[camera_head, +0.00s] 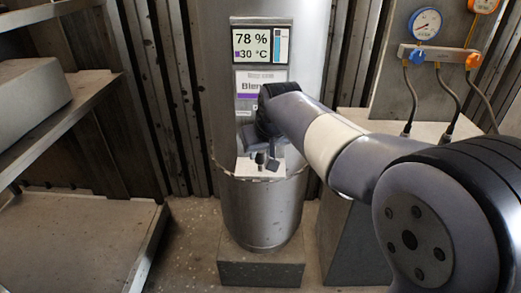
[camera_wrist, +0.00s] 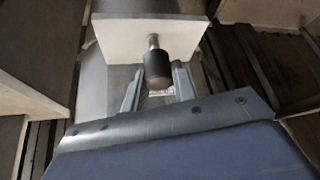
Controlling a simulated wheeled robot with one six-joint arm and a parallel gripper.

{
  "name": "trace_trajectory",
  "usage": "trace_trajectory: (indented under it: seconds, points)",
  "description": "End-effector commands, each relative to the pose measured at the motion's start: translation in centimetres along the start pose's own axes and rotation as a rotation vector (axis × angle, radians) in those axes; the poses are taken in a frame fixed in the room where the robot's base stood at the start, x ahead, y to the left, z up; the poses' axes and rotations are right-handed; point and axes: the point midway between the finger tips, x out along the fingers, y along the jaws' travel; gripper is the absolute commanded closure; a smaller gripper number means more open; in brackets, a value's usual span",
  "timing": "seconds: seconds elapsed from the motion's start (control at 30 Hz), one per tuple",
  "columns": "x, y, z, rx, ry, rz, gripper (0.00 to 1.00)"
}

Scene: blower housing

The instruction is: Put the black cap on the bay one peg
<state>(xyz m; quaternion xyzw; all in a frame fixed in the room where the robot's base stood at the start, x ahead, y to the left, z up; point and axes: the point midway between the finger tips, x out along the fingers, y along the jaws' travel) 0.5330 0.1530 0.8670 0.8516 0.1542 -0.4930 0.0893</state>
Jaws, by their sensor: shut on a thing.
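The black cap (camera_wrist: 157,70) sits between the two fingers of my gripper (camera_wrist: 158,80) in the wrist view, and the gripper is shut on it. A short silver peg (camera_wrist: 153,42) shows at the cap's far end, against a pale plate (camera_wrist: 120,40). The cap and peg look in line, but I cannot tell how far the cap is over the peg. In the head view the small dark cap (camera_head: 260,158) stands above the pale plate inside the housing opening, with my gripper's dark fingers around it. Which bay this is cannot be read.
The steel blower housing (camera_head: 262,215) surrounds the opening, with a display (camera_head: 262,46) and a label (camera_head: 258,84) above. Shelves (camera_head: 60,110) stand at the left. A gauge panel (camera_head: 432,55) with hoses is at the right. The housing's opening is narrow around my gripper.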

Motion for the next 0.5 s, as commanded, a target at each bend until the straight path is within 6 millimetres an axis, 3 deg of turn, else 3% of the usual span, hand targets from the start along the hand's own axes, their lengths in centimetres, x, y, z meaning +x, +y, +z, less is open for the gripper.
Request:
trace_trajectory:
  seconds: [0.5]
  points:
    - [1.2, 0.0, 0.7, 0.0, -0.001, 0.0, 0.95]
